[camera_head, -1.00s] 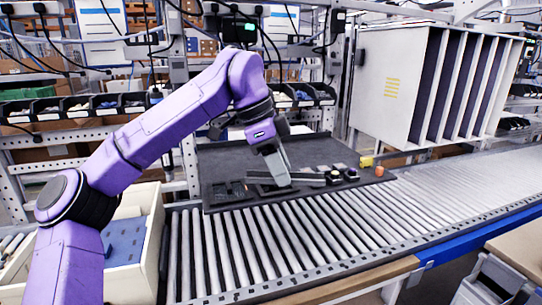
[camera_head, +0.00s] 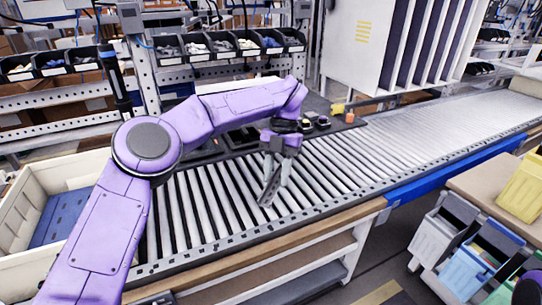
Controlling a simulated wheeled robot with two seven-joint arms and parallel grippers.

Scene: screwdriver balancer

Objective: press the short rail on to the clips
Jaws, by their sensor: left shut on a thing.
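My left gripper (camera_head: 279,178) points down over the grey rollers of the conveyor, in front of the black tray (camera_head: 345,121). It is shut on a narrow grey piece, which looks like the short rail (camera_head: 267,197); its lower end hangs toward the rollers. Whether it touches them I cannot tell. I cannot make out the clips; my arm covers much of the tray. My right gripper is not in view.
A yellow block (camera_head: 337,109), an orange piece (camera_head: 349,117) and a dark round-topped part (camera_head: 323,121) stand on the tray. A pale crate (camera_head: 25,215) is at left. The roller conveyor (camera_head: 410,145) is clear to the right. Bins (camera_head: 470,270) stand at lower right.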

